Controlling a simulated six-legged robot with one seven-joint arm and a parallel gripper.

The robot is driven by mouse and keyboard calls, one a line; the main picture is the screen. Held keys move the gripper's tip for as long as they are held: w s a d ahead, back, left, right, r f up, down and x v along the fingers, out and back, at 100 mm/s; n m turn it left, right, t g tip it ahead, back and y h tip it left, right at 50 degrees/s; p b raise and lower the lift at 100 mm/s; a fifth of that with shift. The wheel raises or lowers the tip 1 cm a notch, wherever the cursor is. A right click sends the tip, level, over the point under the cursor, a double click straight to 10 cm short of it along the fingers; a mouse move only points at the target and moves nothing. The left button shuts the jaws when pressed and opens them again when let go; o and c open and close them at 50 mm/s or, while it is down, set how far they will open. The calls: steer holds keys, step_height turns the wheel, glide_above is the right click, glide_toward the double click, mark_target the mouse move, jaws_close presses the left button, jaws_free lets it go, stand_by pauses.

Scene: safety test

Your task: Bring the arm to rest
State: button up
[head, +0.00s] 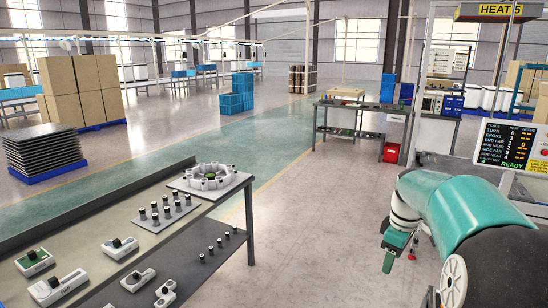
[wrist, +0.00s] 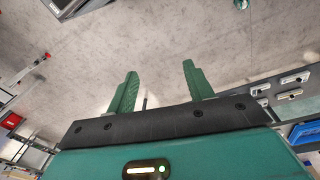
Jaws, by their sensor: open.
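My arm, teal with black and white joints, shows at the lower right of the head view. The lower part of my arm is cut off by the head view's edge.
The workbench holds several small grey and white parts and a pale ring-shaped fixture (head: 208,178). A scoreboard (head: 502,146) stands close behind my arm at the right. A further table (head: 362,106) and a red bin (head: 391,152) are farther back. Floor between is clear.

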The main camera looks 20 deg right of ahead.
steer(key=s+a+r+m+t+h, duration=0.1)
steer(key=s+a+r+m, duration=0.1)
steer(key=a, duration=0.8)
steer(key=s+a+r+m+t, duration=0.1)
steer(key=s+a+r, duration=0.2)
steer(key=a, duration=0.6)
steer(key=s+a+f+m+t+y, duration=0.1)
steer(key=s+a+f+m+t, duration=0.1)
steer(key=s+a, duration=0.8)
steer(key=shift+a+f+m+t, duration=0.15)
steer(key=shift+a+m+t, duration=0.15)
steer(key=shift+a+m, duration=0.45)
steer(key=shift+a, duration=0.1)
steer(key=c, duration=0.3)
steer(key=shift+s, duration=0.15)
steer(key=shift+c, duration=0.2)
